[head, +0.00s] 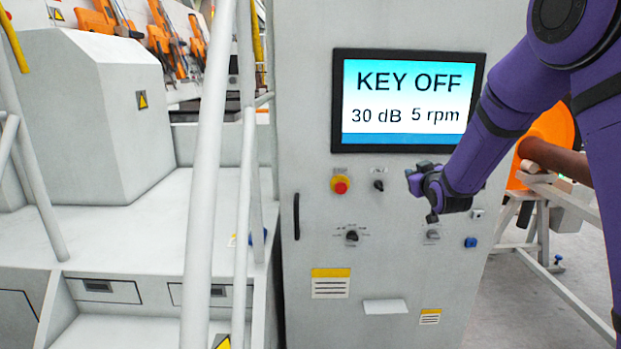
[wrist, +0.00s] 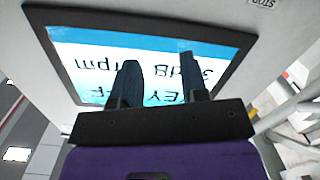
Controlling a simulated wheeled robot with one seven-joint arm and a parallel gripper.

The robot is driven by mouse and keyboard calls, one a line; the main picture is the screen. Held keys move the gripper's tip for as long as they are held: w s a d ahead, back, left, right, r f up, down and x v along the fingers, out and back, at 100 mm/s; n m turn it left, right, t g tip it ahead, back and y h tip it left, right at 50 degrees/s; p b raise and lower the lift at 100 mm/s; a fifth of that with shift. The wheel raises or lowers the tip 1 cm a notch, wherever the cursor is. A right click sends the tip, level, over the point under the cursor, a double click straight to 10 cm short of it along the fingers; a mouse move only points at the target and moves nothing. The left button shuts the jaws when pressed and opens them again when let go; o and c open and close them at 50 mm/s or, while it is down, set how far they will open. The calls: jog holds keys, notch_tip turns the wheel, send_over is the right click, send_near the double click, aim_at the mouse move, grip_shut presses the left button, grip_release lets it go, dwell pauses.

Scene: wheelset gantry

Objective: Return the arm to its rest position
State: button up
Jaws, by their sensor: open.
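My purple arm reaches in from the upper right in the head view. My gripper (head: 420,194) is in front of the grey control cabinet (head: 305,100), just below the screen (head: 405,100). The screen reads "KEY OFF", "30 dB" and "5 rpm". In the wrist view my gripper (wrist: 160,80) shows two dark fingers spread apart with nothing between them. The screen also shows there upside down (wrist: 150,45), behind the fingers. My gripper and forearm hide part of the panel to the right of the small black switch (head: 378,185).
The panel carries a red emergency button (head: 340,186), a black rotary knob (head: 351,236), a grey knob (head: 432,235) and a blue socket (head: 471,242). White railings (head: 208,170) stand left of the cabinet. An orange wheel (head: 545,140) on a white frame is at the right.

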jog(key=s+d+r+m+g, duration=0.1)
jog(key=s+r+m+g, duration=0.15)
jog(key=s+r, duration=0.55)
jog(key=s+m+g, duration=0.1)
jog(key=s+g, duration=0.8)
jog(key=s, duration=3)
jog(key=shift+s+r, duration=0.15)
jog(key=shift+s, duration=0.25)
jog(key=shift+o, duration=0.3)
jog(key=shift+w+a+m, duration=0.1)
jog(key=shift+m, duration=0.15)
